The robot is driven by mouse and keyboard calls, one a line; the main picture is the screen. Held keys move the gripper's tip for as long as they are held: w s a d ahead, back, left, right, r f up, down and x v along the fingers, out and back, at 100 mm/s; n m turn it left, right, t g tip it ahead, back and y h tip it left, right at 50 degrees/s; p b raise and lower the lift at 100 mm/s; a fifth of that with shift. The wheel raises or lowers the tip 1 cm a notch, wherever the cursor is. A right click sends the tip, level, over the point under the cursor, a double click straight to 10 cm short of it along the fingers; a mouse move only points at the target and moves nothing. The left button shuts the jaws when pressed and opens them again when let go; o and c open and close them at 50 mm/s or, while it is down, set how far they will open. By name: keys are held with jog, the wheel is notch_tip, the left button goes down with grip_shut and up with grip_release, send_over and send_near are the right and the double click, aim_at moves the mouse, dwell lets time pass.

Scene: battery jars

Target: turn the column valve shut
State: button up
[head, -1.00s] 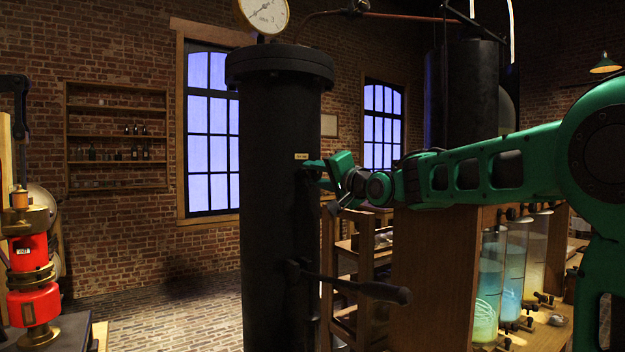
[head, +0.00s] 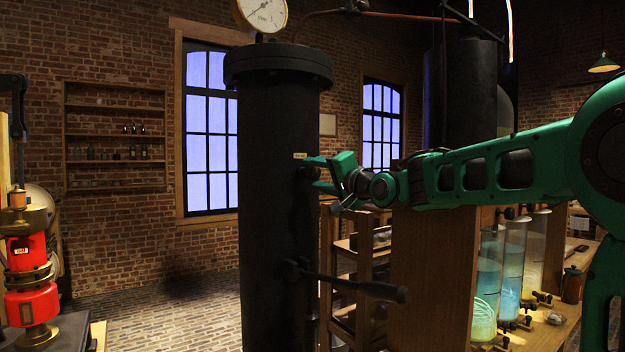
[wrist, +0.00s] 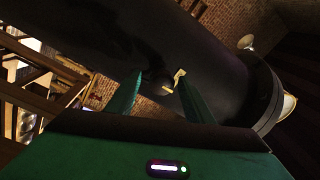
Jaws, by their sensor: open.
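The tall black column (head: 275,120) stands in the middle of the head view; the wrist view also shows its dark side (wrist: 100,35). A small pale label (head: 300,156) is on its upper right side and shows as a yellowish tag (wrist: 179,75) in the wrist view. A small dark fitting (head: 303,174) sits just below the label; its shape is hard to make out. My gripper (head: 318,173) is open beside this fitting, one finger above the other. In the wrist view its fingers (wrist: 160,78) point at the column; contact cannot be told. Lower down, a black lever (head: 355,285) sticks out right.
A round gauge (head: 263,10) tops the column. A wooden bench (head: 430,275) with glass jars (head: 488,280) stands to the right, beneath my arm. A red and brass device (head: 30,270) is at the left. Brick floor (head: 165,305) is clear left of the column.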

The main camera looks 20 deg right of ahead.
jog(key=v, duration=0.9)
jog(key=shift+s+f, duration=0.15)
jog(key=shift+s, duration=0.05)
jog(key=shift+d, duration=0.1)
